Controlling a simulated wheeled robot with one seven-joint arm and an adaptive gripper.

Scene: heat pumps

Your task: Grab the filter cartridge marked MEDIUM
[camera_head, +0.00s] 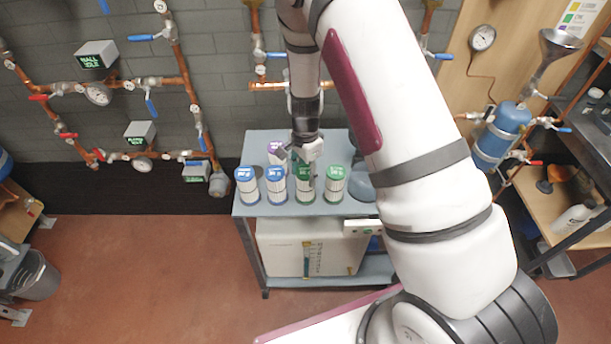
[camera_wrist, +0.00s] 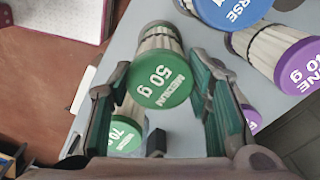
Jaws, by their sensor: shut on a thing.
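The filter cartridge marked MEDIUM 50 g (camera_wrist: 163,78) has a green cap and a pale pleated body. In the wrist view it sits between the two fingers of my gripper (camera_wrist: 160,68), which is shut on it at the cap end. In the head view my gripper (camera_head: 306,163) comes down from above onto this green-capped cartridge (camera_head: 304,189), in the front row on the blue-grey cart top (camera_head: 258,144). I cannot tell whether its base is off the surface. Another green-capped cartridge, marked 70 g (camera_wrist: 124,135), stands close by.
Blue-capped cartridges (camera_head: 246,185) stand to the left, and a green-capped one (camera_head: 335,183) to the right. A purple-capped cartridge (camera_head: 277,150) stands behind. A white box (camera_head: 290,248) is on the cart's lower shelf. Copper pipes (camera_head: 185,75) run along the wall behind.

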